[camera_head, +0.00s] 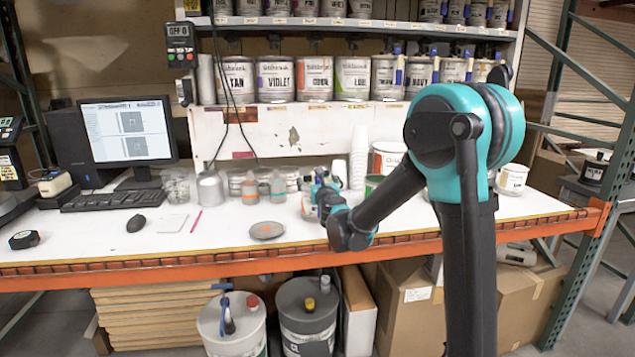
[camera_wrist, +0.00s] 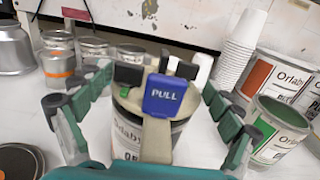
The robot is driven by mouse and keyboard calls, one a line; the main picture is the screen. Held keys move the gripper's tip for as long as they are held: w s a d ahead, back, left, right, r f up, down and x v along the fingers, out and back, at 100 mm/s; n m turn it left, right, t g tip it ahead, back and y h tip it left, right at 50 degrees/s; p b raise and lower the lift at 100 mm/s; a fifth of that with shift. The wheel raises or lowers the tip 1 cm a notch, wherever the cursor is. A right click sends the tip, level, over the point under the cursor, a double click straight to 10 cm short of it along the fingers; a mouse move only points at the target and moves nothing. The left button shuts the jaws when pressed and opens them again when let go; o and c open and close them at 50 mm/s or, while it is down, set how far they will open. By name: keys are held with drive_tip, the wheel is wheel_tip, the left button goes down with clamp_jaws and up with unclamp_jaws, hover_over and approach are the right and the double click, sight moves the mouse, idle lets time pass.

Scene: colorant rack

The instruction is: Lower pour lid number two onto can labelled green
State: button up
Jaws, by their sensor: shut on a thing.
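My gripper (camera_wrist: 160,92) is closed around a pour lid (camera_wrist: 163,97) with a blue PULL lever and a beige bar; its teal fingers stand to the left and right. Any number on the lid is not readable. A can (camera_wrist: 128,135) with a white label shows right beneath the lid, its label mostly hidden. I cannot tell whether lid and can touch. A can with a green label (camera_wrist: 270,150) stands at the right in the wrist view. In the head view, my gripper (camera_head: 325,196) is over the bench, left of the green-marked can (camera_head: 373,182).
An orange-labelled can (camera_wrist: 275,78) and a stack of white cups (camera_wrist: 243,40) stand behind on the right. Several small tins (camera_wrist: 95,48) stand at the back left. A round disc (camera_head: 267,230) lies near the bench's front, with clear bench around it.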

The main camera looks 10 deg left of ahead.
wheel_tip(320, 180, up, 11)
idle(1.0)
drive_tip(key=shift+r, duration=0.15)
